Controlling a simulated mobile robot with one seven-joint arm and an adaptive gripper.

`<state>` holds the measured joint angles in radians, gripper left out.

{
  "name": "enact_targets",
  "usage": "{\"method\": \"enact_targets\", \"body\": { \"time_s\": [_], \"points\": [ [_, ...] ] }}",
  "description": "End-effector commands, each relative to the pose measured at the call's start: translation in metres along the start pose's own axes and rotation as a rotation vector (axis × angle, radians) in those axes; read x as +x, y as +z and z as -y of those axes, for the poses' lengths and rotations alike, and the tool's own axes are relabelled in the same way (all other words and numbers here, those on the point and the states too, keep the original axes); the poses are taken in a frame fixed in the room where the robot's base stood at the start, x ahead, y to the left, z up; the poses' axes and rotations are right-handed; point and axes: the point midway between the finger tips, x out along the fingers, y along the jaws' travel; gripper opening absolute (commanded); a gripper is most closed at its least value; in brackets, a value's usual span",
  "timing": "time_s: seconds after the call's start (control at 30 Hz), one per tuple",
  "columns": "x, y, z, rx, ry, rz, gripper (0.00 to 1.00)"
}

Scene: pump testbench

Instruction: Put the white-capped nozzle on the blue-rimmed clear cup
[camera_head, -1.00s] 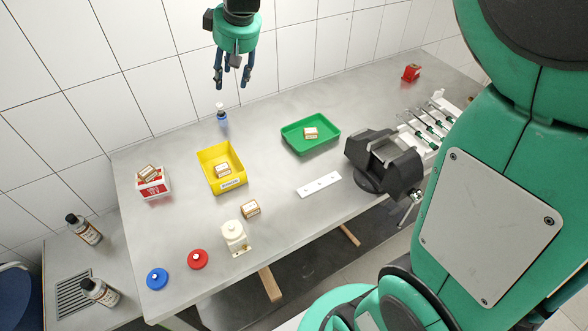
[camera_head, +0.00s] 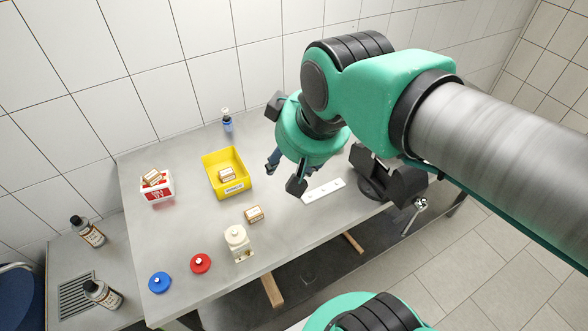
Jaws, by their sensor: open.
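A small upright item with a blue lower part (camera_head: 228,125) and a pale top (camera_head: 225,111) stands at the back of the bench, near the wall. It looks like a blue-rimmed cup with a nozzle piece on or behind it, but it is too small to tell whether these are separate or joined. My gripper (camera_head: 284,177) is open and empty, fingers pointing down, in front and to the right of this item, above the middle of the bench.
A yellow bin (camera_head: 233,188) holding a small box stands left of my gripper. A red-white box (camera_head: 157,190), loose box (camera_head: 254,214), cream pump-like part (camera_head: 238,241), red disc (camera_head: 201,263), blue disc (camera_head: 159,282), white strip (camera_head: 323,190) and black vise (camera_head: 390,181) are on the bench.

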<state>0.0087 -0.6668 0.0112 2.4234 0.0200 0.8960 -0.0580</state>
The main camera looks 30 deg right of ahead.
Motion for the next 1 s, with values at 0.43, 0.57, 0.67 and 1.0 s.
{"method": "enact_targets", "body": {
  "time_s": [0.43, 0.57, 0.67, 1.0],
  "points": [
    [-0.001, 0.041, 0.000, 0.039, 0.012, -0.013, 0.46],
    [-0.001, 0.040, 0.000, 0.038, 0.012, -0.013, 0.46],
    [-0.001, 0.040, 0.000, 0.038, 0.012, -0.013, 0.46],
    [-0.001, 0.040, 0.000, 0.038, 0.012, -0.013, 0.46]
  ]
}}
